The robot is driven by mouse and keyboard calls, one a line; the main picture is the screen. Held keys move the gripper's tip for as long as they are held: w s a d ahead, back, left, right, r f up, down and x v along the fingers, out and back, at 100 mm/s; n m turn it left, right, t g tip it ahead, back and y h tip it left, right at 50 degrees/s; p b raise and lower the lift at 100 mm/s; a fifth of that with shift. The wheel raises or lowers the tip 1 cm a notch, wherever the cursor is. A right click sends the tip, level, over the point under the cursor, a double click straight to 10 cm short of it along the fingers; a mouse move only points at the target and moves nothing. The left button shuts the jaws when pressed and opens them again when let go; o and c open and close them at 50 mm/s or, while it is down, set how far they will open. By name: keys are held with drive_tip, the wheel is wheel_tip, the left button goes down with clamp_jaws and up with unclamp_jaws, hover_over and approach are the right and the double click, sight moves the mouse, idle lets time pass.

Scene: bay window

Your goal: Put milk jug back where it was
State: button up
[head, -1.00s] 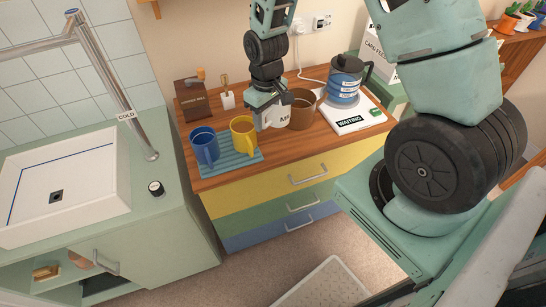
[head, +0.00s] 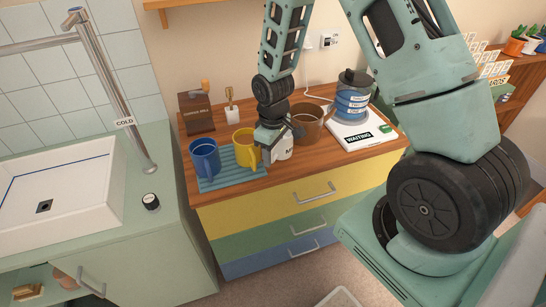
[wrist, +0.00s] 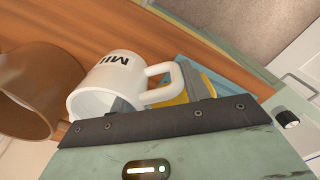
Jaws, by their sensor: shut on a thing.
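The milk jug is a white mug-like jug with dark lettering, partly hidden by my gripper in the head view (head: 284,153). It is over the front part of the wooden counter (head: 232,192), between the yellow mug (head: 246,142) and the brown pot (head: 309,126). I cannot tell whether its base touches the wood. In the wrist view the jug (wrist: 106,80) shows its open mouth, lettering and handle. My gripper (head: 270,138) is shut on the jug at its handle side; the exact contact is partly hidden.
A blue mug (head: 205,158) and the yellow mug stand on a teal ribbed mat (head: 226,180) at left. A dark box (head: 196,113) and white holder (head: 232,115) are behind. A blue-banded jar (head: 352,95) stands on a white scale (head: 350,135) reading WAITING at right.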

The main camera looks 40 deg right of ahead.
drive_tip(key=shift+f, duration=1.05)
drive_tip(key=shift+f, duration=0.1)
drive_tip(key=o, duration=1.3)
drive_tip(key=shift+o, duration=0.2)
